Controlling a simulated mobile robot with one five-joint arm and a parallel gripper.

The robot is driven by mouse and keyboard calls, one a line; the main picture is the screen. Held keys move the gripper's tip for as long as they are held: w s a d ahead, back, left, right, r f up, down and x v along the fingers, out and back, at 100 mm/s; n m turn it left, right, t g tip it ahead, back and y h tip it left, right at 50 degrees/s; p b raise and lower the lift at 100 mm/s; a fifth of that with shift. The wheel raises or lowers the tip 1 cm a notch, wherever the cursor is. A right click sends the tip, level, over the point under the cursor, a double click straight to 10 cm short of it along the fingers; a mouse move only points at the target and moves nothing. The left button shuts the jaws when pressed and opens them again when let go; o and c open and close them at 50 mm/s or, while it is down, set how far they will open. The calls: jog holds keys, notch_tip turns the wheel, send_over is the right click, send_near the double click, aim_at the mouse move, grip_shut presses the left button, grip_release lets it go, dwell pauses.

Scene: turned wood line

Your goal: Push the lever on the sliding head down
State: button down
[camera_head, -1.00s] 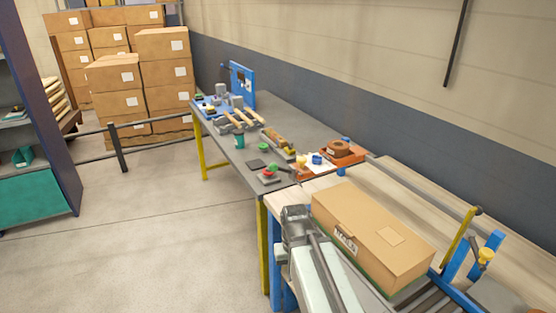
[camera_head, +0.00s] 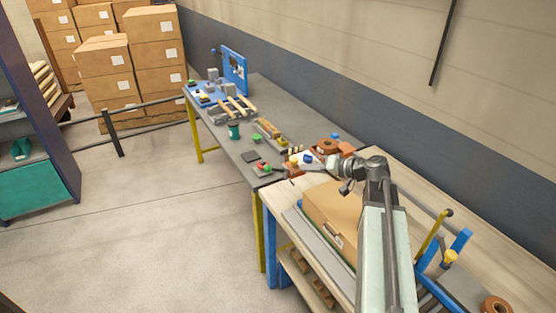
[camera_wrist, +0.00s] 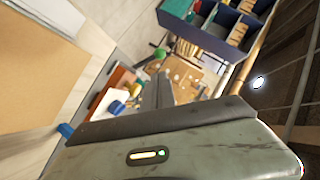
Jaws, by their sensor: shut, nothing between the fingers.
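A blue frame with a yellow bar (camera_head: 432,236) and a yellow knob (camera_head: 451,257) stands on the near bench at the right. A blue upright panel (camera_head: 235,70) with a small dark part sticking out on its left stands on the far table. I cannot tell for sure which holds the sliding head and its lever. My gripper (camera_head: 298,170) is shut and empty, reaching left over the seam between the benches, apart from both. In the wrist view my gripper (camera_wrist: 160,78) shows as narrow grey fingers; no lever is clear there.
A cardboard box (camera_head: 327,213) lies on the near bench, partly behind my arm. Stacked cartons (camera_head: 105,80) stand beyond a rail.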

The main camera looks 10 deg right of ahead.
jog(key=shift+a+f, duration=0.15)
jog(key=b, duration=0.6)
send_near(271, 169)
jog(key=x, duration=0.7)
